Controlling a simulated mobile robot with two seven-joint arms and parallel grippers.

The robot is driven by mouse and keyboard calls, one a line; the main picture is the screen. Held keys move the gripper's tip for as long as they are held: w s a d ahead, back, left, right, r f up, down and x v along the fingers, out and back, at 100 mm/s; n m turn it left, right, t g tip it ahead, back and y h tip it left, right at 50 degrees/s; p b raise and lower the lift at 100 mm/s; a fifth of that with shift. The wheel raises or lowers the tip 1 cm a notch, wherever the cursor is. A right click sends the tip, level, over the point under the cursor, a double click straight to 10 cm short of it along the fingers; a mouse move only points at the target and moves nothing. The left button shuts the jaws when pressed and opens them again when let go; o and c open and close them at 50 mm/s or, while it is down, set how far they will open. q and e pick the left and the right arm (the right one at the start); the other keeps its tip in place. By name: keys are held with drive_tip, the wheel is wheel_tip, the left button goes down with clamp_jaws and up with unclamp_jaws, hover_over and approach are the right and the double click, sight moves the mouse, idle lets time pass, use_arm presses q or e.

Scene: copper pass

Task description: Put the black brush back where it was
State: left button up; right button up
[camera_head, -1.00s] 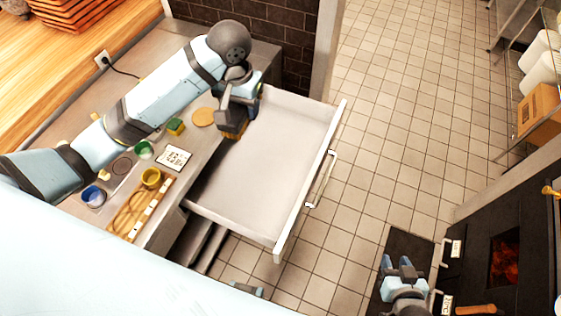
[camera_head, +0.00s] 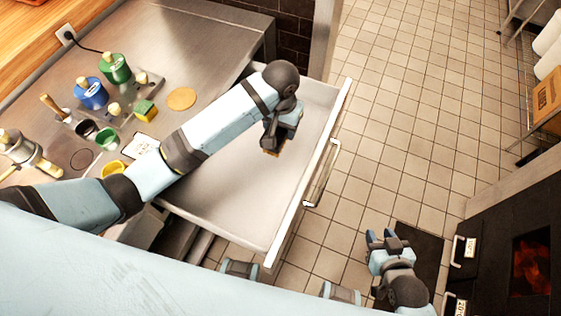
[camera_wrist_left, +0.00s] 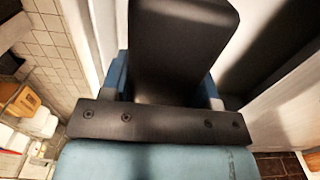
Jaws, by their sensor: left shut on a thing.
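My left gripper (camera_head: 276,140) is over the open drawer (camera_head: 225,190), inside its outline near the far right part. It is shut on the black brush; the brush's dark body (camera_wrist_left: 185,45) fills the middle of the left wrist view. In the head view only a small tan edge (camera_head: 270,152) shows below the gripper. I cannot tell whether the brush touches the drawer floor. The visible drawer floor is bare. My right gripper (camera_head: 382,236) is open and empty, low above the floor at the lower right.
The steel counter left of the drawer holds a green pot (camera_head: 115,68), a blue pot (camera_head: 91,93), a yellow-green sponge (camera_head: 146,110), a round tan disc (camera_head: 181,98) and a white card (camera_head: 143,145). An oven (camera_head: 510,260) with a fire stands at right.

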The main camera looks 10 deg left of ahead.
use_arm(q)
hover_over(280, 165)
wheel_tip(280, 165, down, 12)
drive_tip(key=shift+w+f+b, duration=0.1)
drive_tip(key=shift+f+b, duration=0.05)
drive_tip(key=shift+b, duration=0.15)
wheel_tip(280, 165, down, 4)
drive_tip(key=shift+f, duration=0.15)
drive_tip(key=shift+f, duration=0.2)
drive_tip(key=o, duration=0.9)
drive_tip(key=shift+r, duration=0.1)
